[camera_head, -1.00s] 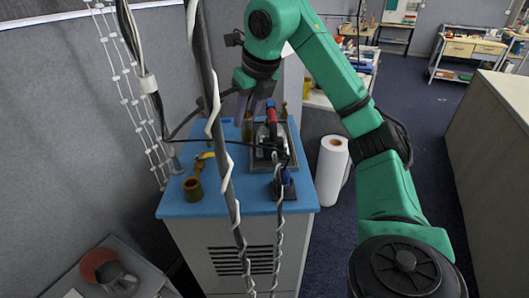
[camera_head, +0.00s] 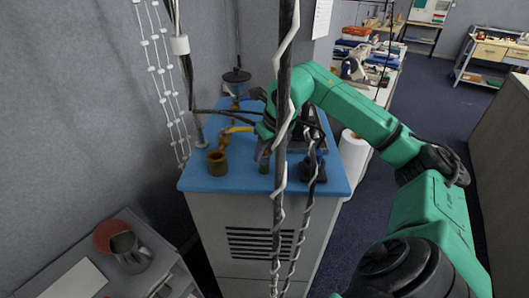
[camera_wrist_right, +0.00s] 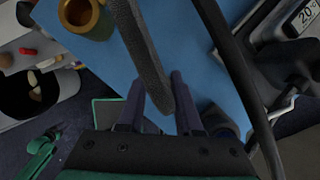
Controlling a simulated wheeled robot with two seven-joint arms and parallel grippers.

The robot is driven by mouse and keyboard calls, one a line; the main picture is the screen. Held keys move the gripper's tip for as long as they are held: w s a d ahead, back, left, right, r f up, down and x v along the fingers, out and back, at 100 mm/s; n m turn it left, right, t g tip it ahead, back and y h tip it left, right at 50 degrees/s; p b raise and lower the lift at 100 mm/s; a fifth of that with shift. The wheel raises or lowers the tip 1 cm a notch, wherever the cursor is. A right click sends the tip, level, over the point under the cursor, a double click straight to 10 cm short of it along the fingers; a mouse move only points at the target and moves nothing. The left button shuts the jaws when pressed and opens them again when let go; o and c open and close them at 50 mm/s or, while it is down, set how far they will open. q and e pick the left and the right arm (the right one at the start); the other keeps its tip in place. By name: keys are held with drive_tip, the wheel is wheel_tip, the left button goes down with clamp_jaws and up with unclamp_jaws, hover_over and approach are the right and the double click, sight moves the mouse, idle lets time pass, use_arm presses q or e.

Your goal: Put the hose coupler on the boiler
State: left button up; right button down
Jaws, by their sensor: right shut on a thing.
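The boiler (camera_head: 255,200) is a grey cabinet with a blue top and a dark vent in its front. An open brass socket (camera_head: 217,162) stands at the top's left front; its round mouth also shows in the right wrist view (camera_wrist_right: 85,18). My right gripper (camera_head: 262,150) is over the blue top, right of the socket. It is shut on a dark ribbed hose (camera_wrist_right: 148,55) that runs between its fingers. A short brass piece (camera_head: 265,167), apparently the hose coupler, shows just below the fingers. The grip itself is partly hidden. My left gripper is out of view.
A yellow-handled valve (camera_head: 236,130) is behind the socket. Hanging cables (camera_head: 283,120) cross in front. A paper roll (camera_head: 353,155) stands right of the boiler.

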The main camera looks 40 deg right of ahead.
drive_tip(key=shift+s+d+f, duration=0.1)
drive_tip(key=shift+f, duration=0.1)
drive_tip(key=c, duration=0.6)
unclamp_jaws()
drive_tip(key=shift+r, duration=0.45)
drive_tip(key=p+v, duration=0.1)
drive_tip(key=v, duration=1)
drive_tip(key=shift+s+r+p, duration=0.2)
drive_tip(key=shift+r+p, duration=0.05)
drive_tip(key=shift+p, duration=0.05)
